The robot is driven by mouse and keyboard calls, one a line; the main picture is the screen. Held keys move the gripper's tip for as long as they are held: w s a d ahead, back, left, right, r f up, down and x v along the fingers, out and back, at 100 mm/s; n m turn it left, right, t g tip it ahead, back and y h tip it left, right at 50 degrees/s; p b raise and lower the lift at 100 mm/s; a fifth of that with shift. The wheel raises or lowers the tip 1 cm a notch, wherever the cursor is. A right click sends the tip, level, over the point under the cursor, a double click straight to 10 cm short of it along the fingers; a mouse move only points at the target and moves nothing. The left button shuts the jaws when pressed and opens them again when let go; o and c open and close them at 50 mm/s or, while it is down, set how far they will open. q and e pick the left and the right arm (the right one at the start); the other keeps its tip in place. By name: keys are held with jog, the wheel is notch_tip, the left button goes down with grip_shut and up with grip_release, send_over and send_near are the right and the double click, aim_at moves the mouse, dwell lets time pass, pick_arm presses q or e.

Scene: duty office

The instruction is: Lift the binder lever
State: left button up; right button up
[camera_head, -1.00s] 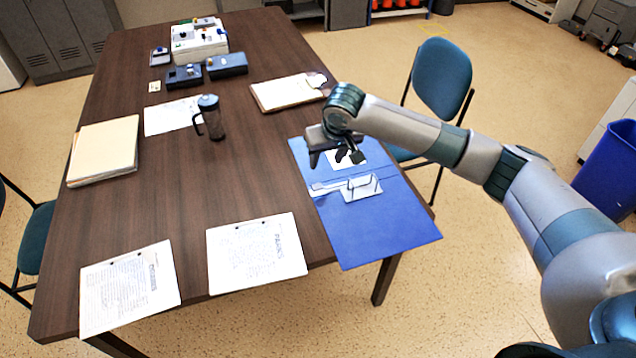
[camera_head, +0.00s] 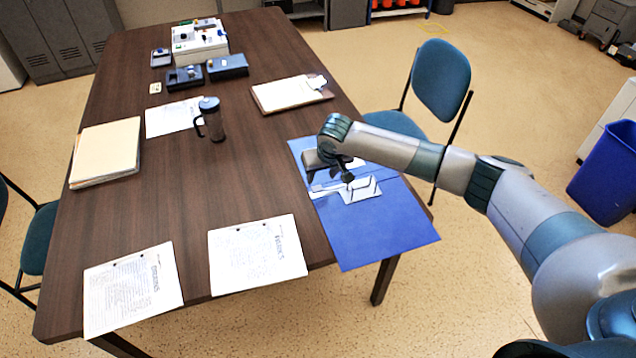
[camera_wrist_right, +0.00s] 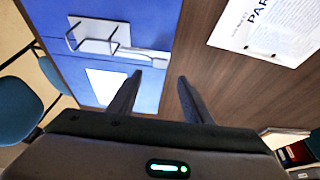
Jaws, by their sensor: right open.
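A blue binder (camera_head: 385,235) lies open and flat at the right edge of the table. Its metal lever mechanism (camera_head: 361,188) sits near the middle of the binder. In the right wrist view the mechanism plate (camera_wrist_right: 98,46) and the flat lever (camera_wrist_right: 145,55) show on the blue cover (camera_wrist_right: 150,20). My right gripper (camera_head: 346,177) is above the binder, just beyond the mechanism. In the right wrist view its two fingers (camera_wrist_right: 158,82) are apart with nothing between them, near the lever end. My left gripper is in neither view.
Two punched sheets (camera_head: 257,253) lie on the near table (camera_head: 195,210). A clipboard (camera_head: 290,93), a dark mug (camera_head: 211,120), folders (camera_head: 105,150) and office devices (camera_head: 200,42) stand farther back. A blue chair (camera_head: 442,78) is beside the right edge.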

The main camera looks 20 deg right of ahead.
aim_at(317, 188)
jog(key=p+x, duration=0.1)
jog(key=x, duration=0.8)
jog(key=shift+r, duration=0.1)
grip_shut()
